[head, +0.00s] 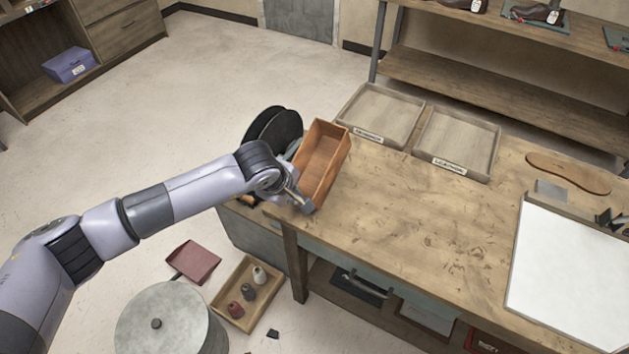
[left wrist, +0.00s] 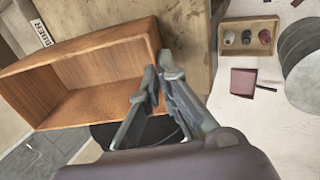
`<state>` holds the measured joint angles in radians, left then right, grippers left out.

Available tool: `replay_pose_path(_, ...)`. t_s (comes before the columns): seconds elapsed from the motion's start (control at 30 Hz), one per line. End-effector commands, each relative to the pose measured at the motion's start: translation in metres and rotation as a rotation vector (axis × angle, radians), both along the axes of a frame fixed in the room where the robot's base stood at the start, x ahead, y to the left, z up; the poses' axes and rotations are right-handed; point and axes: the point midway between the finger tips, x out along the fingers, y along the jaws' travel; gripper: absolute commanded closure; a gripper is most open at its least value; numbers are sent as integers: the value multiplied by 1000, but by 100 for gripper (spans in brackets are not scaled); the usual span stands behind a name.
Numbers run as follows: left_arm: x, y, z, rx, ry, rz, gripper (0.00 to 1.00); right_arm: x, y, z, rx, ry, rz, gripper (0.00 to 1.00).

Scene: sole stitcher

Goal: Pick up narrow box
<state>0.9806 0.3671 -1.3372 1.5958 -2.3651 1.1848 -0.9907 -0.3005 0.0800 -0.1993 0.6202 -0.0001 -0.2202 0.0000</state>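The narrow box (head: 325,150) is an open, orange-brown wooden box at the table's left edge in the head view. It looks tilted and raised, with its open side facing up. My left gripper (head: 303,200) is at the box's near end. In the left wrist view, the box (left wrist: 85,62) fills the upper left. The two fingertips of my left gripper (left wrist: 161,72) close on the box's end wall, one on each side of it. The exact contact is partly hidden by the fingers. My right gripper is in neither view.
Two shallow wooden trays (head: 424,108) stand at the back of the workbench (head: 400,200). A white board (head: 570,275) and a brown sole (head: 568,172) lie at its right. Dark discs (head: 275,128) stand behind the box. On the floor are a spool tray (head: 231,310) and a round drum (head: 160,322).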

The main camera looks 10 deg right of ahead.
Motion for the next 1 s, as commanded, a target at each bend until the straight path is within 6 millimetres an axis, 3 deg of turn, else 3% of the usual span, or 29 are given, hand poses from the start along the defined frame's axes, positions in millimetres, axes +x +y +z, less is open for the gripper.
replay_pose_path(1.0, 0, 0, 59, -2, -1, 1, 100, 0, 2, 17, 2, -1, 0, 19)
